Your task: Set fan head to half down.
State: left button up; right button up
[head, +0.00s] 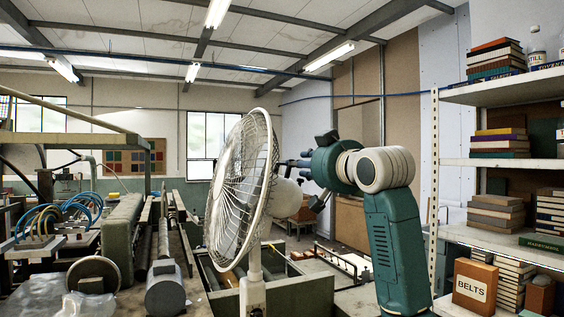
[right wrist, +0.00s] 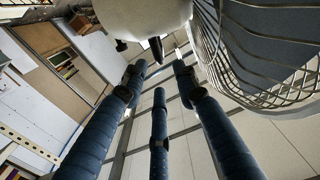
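The white fan (head: 238,185) stands in the middle of the head view with its wire cage facing left. The cage's top leans to the right of its bottom, so the head looks tilted somewhat up. The rounded motor housing (head: 284,196) sits behind the cage, above the white stand (head: 254,290). My right gripper (head: 290,164) is by the back of the cage, just above the housing. In the right wrist view its fingers (right wrist: 159,75) are spread with nothing between them. The housing (right wrist: 142,16) and cage (right wrist: 262,60) lie close beside them; contact cannot be told. My left gripper is not in view.
A shelf unit (head: 503,163) with books and a BELTS box (head: 475,286) stands at the right. A cluttered workbench with metal rollers (head: 166,290) and blue hoses (head: 60,214) fills the left. A green open bin (head: 305,292) is behind the fan stand.

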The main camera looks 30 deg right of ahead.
jog(key=p, duration=0.4)
send_over(292, 191)
jog(key=shift+r, duration=0.35)
jog(key=w, duration=0.1)
jog(key=w+p, duration=0.1)
jog(key=shift+w+f, duration=0.2)
jog(key=shift+w, duration=0.15)
jog(key=shift+w+d+f, duration=0.1)
jog(key=shift+w+f, duration=0.1)
jog(key=shift+w, duration=0.35)
jog(key=shift+s, duration=0.1)
grip_shut()
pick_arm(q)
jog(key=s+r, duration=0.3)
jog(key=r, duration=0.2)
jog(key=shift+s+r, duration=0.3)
pick_arm(e)
jog(key=shift+r, duration=0.1)
